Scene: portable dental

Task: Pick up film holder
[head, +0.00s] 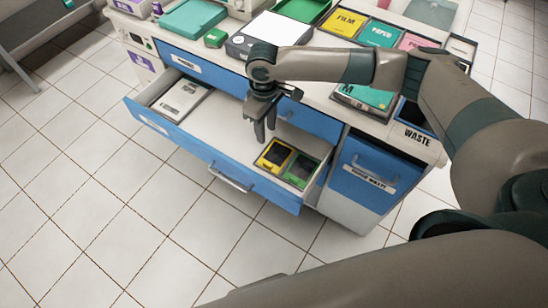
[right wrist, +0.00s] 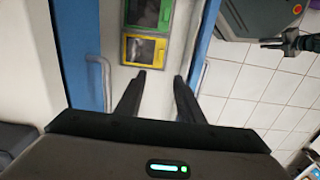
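A yellow-framed holder with a dark window (head: 274,154) and a green-framed one (head: 300,169) lie side by side at the right end of the open drawer (head: 215,122). I cannot tell from their looks which is the film holder. In the right wrist view the yellow holder (right wrist: 144,50) is nearer the fingers and the green holder (right wrist: 148,13) lies beyond it. My right gripper (head: 265,130) points down over the drawer, left of the yellow holder. Its fingers (right wrist: 155,88) are apart with nothing between them. A small dark gripper-like shape (right wrist: 292,43), perhaps my left gripper, shows at the right.
A grey-white box (head: 182,98) lies in the drawer's left end. The blue drawer front stands out over the tiled floor. The cabinet top above holds coloured trays, including a yellow FILM tray (head: 344,22). A WASTE bin (head: 414,115) is at the right.

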